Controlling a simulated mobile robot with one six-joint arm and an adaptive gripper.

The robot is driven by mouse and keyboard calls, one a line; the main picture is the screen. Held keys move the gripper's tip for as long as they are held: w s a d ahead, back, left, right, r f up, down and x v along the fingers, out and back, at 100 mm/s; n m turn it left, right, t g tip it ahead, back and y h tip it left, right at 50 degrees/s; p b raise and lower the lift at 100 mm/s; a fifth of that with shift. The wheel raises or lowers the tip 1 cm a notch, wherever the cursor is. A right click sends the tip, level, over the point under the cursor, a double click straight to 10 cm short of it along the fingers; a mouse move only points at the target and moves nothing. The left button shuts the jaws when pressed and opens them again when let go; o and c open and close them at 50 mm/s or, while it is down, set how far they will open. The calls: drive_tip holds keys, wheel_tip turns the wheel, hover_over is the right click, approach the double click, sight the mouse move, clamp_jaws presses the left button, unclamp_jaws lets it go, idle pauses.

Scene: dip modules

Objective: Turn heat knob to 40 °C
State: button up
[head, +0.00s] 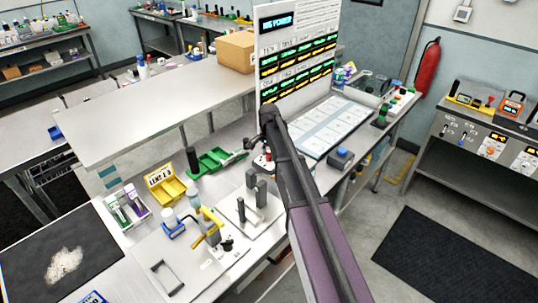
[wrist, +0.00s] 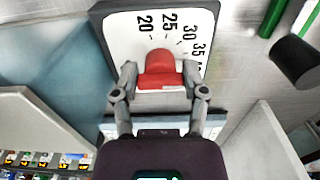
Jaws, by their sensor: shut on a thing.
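The red heat knob (wrist: 159,64) sits in front of a white dial plate (wrist: 122,42) with a dark border in the wrist view. The numbers 20, 25, 30 and 35 show around its upper and right side. Any mark past 35 is mostly hidden behind the right finger. My gripper (wrist: 159,80) has one finger on each side of the knob and is shut on it. I cannot make out a pointer on the knob. In the head view my gripper (head: 264,142) is at the bench near the tall panel, and the arm hides most of the knob's surroundings.
A tall display panel (head: 298,50) stands just behind my gripper. A green tray (head: 215,162), a yellow bin (head: 166,186) and grey upright blocks (head: 251,179) stand to the left. A dark cylinder (wrist: 296,61) is at the right in the wrist view.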

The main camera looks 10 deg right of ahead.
drive_tip(key=shift+m, duration=1.4)
drive_tip(key=shift+s, duration=0.1)
drive_tip(key=o, duration=1.2)
drive_tip(key=shift+c, duration=0.2)
drive_tip(key=shift+n, duration=0.4)
